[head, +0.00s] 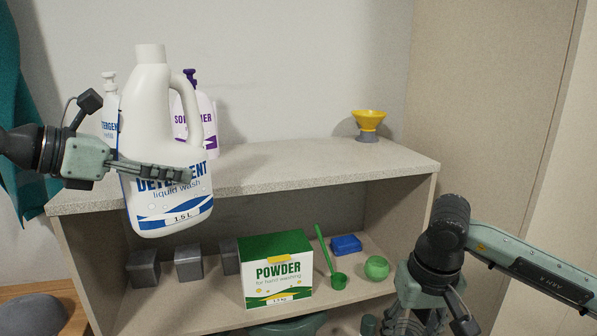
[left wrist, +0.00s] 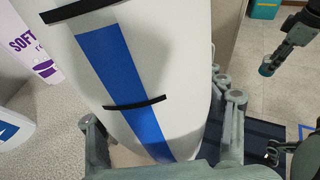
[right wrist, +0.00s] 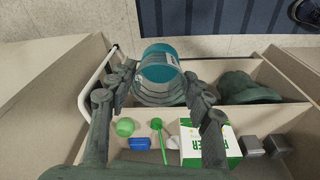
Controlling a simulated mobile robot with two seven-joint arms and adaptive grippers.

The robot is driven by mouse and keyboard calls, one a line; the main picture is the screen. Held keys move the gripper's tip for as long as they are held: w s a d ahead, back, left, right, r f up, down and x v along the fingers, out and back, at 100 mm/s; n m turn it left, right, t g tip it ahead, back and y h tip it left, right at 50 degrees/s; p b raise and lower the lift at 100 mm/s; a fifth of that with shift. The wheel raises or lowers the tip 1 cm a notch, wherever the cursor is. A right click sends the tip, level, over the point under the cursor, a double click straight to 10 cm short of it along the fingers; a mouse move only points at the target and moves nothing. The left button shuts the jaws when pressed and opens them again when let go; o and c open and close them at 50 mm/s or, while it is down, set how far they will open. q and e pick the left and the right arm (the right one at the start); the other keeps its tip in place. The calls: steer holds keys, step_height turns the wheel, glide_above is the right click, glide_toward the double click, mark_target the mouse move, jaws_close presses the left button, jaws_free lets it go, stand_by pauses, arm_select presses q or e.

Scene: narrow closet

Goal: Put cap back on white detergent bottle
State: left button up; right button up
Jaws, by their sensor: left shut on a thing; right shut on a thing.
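The white detergent bottle (head: 165,110) is held up at the left in front of the shelf unit, slightly tilted, its bare white neck (head: 150,54) at the top. My left gripper (head: 180,174) is shut around its body, one finger across the front label. The left wrist view shows the bottle's white and blue side (left wrist: 150,75) between the fingers. My right gripper (right wrist: 160,84) is shut on a teal cylindrical piece, apparently the cap (right wrist: 160,65), well away from the bottle. In the head view my right gripper (head: 402,322) is low at the right, its fingertips mostly cut off.
A purple-labelled softener bottle (head: 207,115) and another white bottle (head: 109,110) stand behind the held bottle.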

steer(key=shift+r, duration=0.25)
steer(key=shift+r+p, duration=0.15)
steer(key=shift+p, duration=0.2)
arm_select(q)
steer(key=s+d+f, duration=0.1)
steer(key=s+f, duration=0.2)
steer(key=f, duration=0.3)
steer(key=s+d+f+m+g+h, duration=0.1)
steer(key=s+f, duration=0.3)
steer(key=f, duration=0.3)
steer(key=s+d+f+m, duration=0.1)
steer(key=s+f, duration=0.3)
steer(key=f, duration=0.3)
steer(key=shift+s+d+f, duration=0.15)
steer(key=shift+d, duration=0.25)
steer(key=s+d+f+m+g+h, duration=0.2)
steer(key=d+m+g, duration=0.6)
steer(key=d, duration=0.5)
steer(key=shift+d+g+h, duration=0.3)
steer(key=shift+g+h, duration=0.2)
steer(key=shift+g, duration=0.2)
steer(key=shift+f, duration=0.1)
